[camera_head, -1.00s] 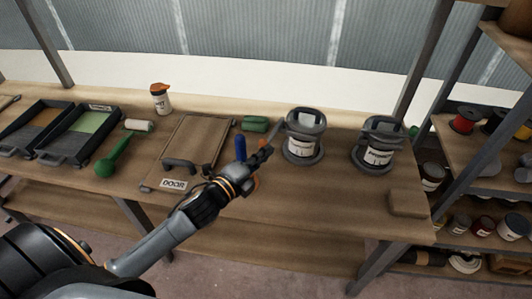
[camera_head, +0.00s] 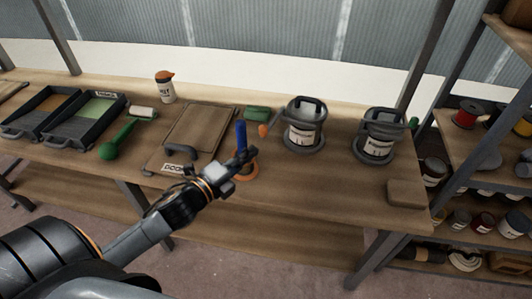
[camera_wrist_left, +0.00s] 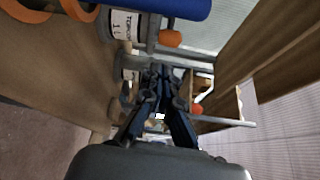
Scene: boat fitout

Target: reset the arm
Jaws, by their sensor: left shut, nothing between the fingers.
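My left gripper (camera_head: 246,156) is shut and empty above the front middle of the workbench (camera_head: 330,197). Its closed dark fingers also show in the left wrist view (camera_wrist_left: 160,75). In the head view it overlaps the lower part of an upright blue handle (camera_head: 241,136), which has an orange ring (camera_head: 246,172) at its base. The blue handle (camera_wrist_left: 180,8) crosses the top of the left wrist view. I cannot tell whether the gripper touches it. My right gripper is not in view.
Two lidded grey cans (camera_head: 303,125) (camera_head: 379,137) stand to the right. An orange knob (camera_head: 263,130) sticks out by the left can. A board (camera_head: 199,130) with a handle, a green roller (camera_head: 112,149) and paint trays (camera_head: 83,123) lie left. Shelves (camera_head: 475,145) stand at right.

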